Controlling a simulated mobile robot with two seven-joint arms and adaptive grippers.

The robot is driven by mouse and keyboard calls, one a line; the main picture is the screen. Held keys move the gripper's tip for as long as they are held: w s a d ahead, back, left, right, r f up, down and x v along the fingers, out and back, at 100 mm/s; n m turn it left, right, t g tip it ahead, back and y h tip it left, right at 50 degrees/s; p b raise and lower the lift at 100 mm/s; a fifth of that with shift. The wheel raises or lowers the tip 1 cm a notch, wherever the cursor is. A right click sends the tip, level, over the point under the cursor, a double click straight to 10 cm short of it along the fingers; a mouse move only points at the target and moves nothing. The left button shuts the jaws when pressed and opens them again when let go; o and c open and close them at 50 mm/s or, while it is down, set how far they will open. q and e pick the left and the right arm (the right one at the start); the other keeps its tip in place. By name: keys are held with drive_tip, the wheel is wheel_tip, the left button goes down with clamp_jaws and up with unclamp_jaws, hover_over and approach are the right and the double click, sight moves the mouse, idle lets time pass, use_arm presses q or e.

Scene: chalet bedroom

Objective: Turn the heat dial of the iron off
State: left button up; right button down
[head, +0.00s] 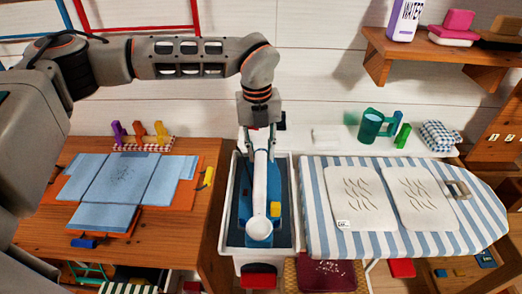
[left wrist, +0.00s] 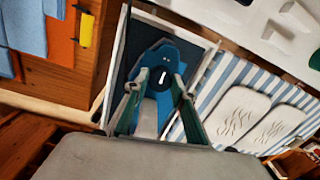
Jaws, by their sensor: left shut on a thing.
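The iron is blue with a long white handle (head: 260,180) and lies in a white-rimmed tray (head: 226,235). In the left wrist view, the iron's dark blue end (left wrist: 162,57) carries a round black dial (left wrist: 162,76) with a white mark. My left gripper (head: 262,130) reaches down over the far end of the iron; its fingers also show in the wrist view (left wrist: 157,90). They are shut on the iron, one on each side, close to the dial. The exact contact is hard to see. In the head view the dial is hidden. My right gripper is not in view.
A striped ironing board (head: 318,235) with white panels (head: 362,197) stands right of the tray. A wooden table (head: 180,240) with folded blue cloth (head: 122,178) is at left. Behind the board stand a teal mug (head: 371,126) and a green block (head: 402,136). A wooden shelf (head: 440,52) hangs above.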

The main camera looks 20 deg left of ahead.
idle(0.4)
use_arm(q)
drive_tip(key=o, duration=1.1)
drive_tip(key=shift+r, duration=0.15)
drive_tip(key=r, duration=1.1)
drive_tip(key=shift+s+a+r, duration=0.1)
drive_tip(key=shift+a+r, duration=0.15)
drive_tip(key=shift+r, duration=0.1)
